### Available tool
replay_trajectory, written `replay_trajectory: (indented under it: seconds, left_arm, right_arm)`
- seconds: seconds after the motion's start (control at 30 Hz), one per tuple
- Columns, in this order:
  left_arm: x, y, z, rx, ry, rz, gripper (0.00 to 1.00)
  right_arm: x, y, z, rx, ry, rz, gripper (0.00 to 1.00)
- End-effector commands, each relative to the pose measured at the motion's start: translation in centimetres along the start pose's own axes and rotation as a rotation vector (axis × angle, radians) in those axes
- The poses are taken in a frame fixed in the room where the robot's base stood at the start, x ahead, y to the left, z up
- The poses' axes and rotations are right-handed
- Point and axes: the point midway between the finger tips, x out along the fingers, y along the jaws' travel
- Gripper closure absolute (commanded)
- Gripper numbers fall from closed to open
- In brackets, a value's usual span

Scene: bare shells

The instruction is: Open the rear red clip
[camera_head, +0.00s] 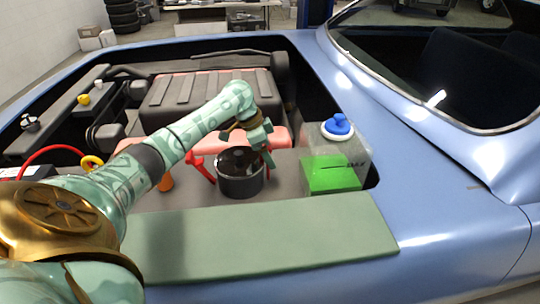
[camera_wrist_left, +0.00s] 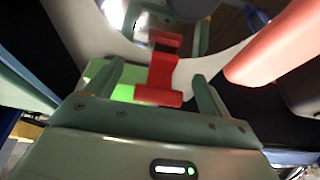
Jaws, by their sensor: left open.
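A dark round canister (camera_head: 240,180) stands in the engine bay. A red clip (camera_head: 201,168) sticks out on its left side. Another red clip (camera_head: 269,158) shows at its back right, partly hidden by my left gripper (camera_head: 262,143). The gripper points down at that right clip, and its fingertips are hard to make out in the head view. In the left wrist view, a red clip (camera_wrist_left: 160,80) lies between the two open green fingers of my left gripper (camera_wrist_left: 157,75). Whether either finger touches it is unclear. My right gripper is out of view.
A clear tank with green liquid (camera_head: 332,175) and a blue cap (camera_head: 338,124) stands just right of the canister. A ribbed engine cover (camera_head: 180,95) lies behind. A flat green panel (camera_head: 270,238) lies in front. A yellow ring (camera_head: 92,162) is beside my arm.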

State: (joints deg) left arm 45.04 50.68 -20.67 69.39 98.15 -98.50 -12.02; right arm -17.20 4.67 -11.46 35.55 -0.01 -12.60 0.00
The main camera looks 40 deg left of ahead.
Motion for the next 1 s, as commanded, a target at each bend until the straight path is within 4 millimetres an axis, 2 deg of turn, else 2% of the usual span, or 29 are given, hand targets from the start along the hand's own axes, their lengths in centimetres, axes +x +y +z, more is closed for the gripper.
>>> replay_trajectory:
  seconds: [0.33,0.5,0.57,0.77,1.0]
  left_arm:
    - [0.4,0.0,-0.1,0.0,0.001,-0.001,0.19]
    - [0.4,0.0,0.0,0.0,0.0,-0.001,0.67]
    - [0.4,0.0,0.0,0.0,0.0,-0.001,0.82]
    - [0.3,0.0,-0.3,0.001,-0.015,-0.001,0.82]
    - [0.4,0.1,-1.6,0.002,-0.122,-0.001,0.82]
  right_arm:
    - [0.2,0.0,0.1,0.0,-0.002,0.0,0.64]
    - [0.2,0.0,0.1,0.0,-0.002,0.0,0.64]
    - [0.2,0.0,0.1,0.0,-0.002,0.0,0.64]
    - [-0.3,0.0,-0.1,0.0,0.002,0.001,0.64]
    - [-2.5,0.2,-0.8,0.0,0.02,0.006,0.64]
